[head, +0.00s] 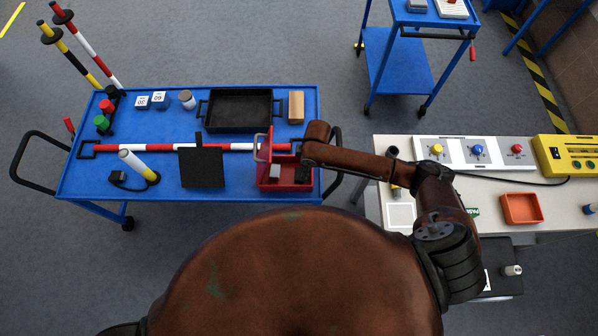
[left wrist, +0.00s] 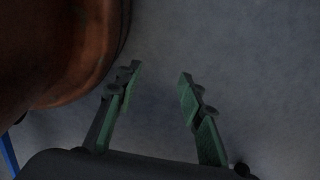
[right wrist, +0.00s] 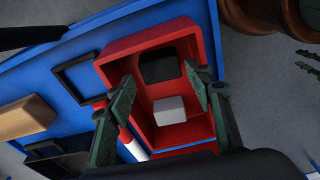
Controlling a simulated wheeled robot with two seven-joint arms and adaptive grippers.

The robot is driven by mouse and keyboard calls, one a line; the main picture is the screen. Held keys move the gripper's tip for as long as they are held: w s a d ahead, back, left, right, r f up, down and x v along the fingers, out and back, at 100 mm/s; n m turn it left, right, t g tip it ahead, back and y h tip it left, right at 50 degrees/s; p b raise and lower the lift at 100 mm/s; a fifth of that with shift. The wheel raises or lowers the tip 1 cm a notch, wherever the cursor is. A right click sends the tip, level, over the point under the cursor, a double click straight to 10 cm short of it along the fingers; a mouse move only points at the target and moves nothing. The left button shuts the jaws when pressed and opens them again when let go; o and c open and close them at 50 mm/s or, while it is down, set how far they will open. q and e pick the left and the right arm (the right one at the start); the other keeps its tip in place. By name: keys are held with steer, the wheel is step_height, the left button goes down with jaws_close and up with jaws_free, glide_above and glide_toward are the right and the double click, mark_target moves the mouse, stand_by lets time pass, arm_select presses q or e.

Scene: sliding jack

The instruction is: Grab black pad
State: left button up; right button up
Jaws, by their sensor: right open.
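A black pad (right wrist: 161,66) lies in a red open box (right wrist: 112,46), beside a light grey block (right wrist: 170,109). The red box (head: 262,179) also shows in the head view, on the right end of the blue table, partly covered by my right arm. My right gripper (right wrist: 159,86) is open, its green-lined fingers over the box on either side of its contents. My left gripper (left wrist: 158,74) is open and empty over bare grey floor.
The blue table (head: 90,180) also bears a black tray (head: 241,125), a wooden block (head: 296,107), a red-white bar (head: 235,147), a black square panel (head: 201,168) and a white cylinder (head: 137,164). A white bench (head: 470,210) with a button panel stands at the right.

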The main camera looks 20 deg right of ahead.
mark_target(300, 174)
steer(key=f, duration=0.2)
steer(key=a+f, duration=0.1)
steer(key=f+b, duration=0.1)
steer(key=f, duration=0.1)
steer(key=shift+w+a+f, duration=0.2)
steer(key=shift+w+f, duration=0.1)
steer(key=shift+f, duration=0.35)
arm_select(q)
steer(key=shift+s+f, duration=0.7)
steer(key=shift+s, duration=0.15)
arm_select(e)
steer(key=c, duration=0.9)
steer(key=shift+o, duration=0.2)
